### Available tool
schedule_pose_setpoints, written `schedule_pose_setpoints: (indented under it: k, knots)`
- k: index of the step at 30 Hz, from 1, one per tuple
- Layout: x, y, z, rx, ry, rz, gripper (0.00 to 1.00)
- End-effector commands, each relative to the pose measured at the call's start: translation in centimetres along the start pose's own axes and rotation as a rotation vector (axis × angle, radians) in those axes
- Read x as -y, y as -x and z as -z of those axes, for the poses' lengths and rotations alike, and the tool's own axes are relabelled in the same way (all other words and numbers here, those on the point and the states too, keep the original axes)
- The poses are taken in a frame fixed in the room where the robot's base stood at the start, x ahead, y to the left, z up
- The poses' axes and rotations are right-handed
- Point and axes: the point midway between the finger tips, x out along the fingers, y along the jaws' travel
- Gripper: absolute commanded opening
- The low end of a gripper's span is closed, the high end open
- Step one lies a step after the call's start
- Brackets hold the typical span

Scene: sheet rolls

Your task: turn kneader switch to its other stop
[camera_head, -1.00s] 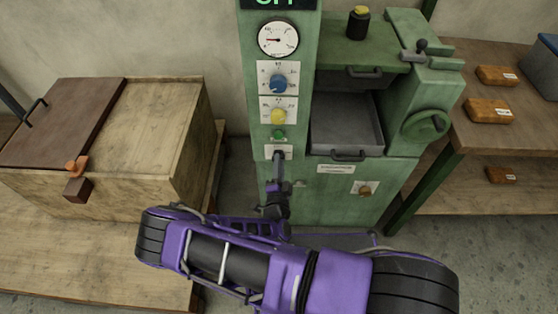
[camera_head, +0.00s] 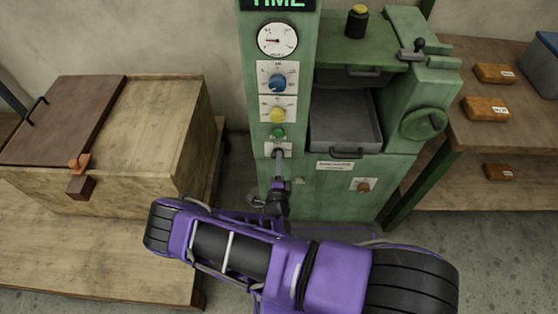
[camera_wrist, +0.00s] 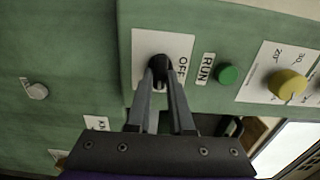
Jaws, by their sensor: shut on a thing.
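The small black switch (camera_wrist: 160,62) sits on a white plate marked OFF in the wrist view. In the head view its plate (camera_head: 288,149) is low on the green machine's narrow panel, below a green button. My gripper (camera_wrist: 161,78) is shut on the switch, with one finger on each side of it. The fingers hide part of the switch, so its exact angle is hard to read. In the head view my gripper (camera_head: 278,157) reaches up to the plate from below. The display (camera_head: 278,4) at the panel's top reads TIME, cut by the frame edge.
A green RUN button (camera_wrist: 228,75) and a yellow knob (camera_wrist: 287,84) are close beside the switch. A blue knob (camera_head: 277,83) and a gauge (camera_head: 277,40) are higher. A wooden chest (camera_head: 160,130) stands left; a shelf table (camera_head: 480,135) stands right.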

Motion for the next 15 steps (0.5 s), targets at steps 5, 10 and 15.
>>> schedule_pose_setpoints:
  k: [5,10,15]
  knots:
    - [-0.09,0.07,0.0,0.0,0.0,-0.002,0.0]
    - [-0.09,0.07,0.0,0.0,0.001,-0.002,0.29]
    - [-0.05,0.04,-0.01,0.0,0.001,-0.001,0.5]
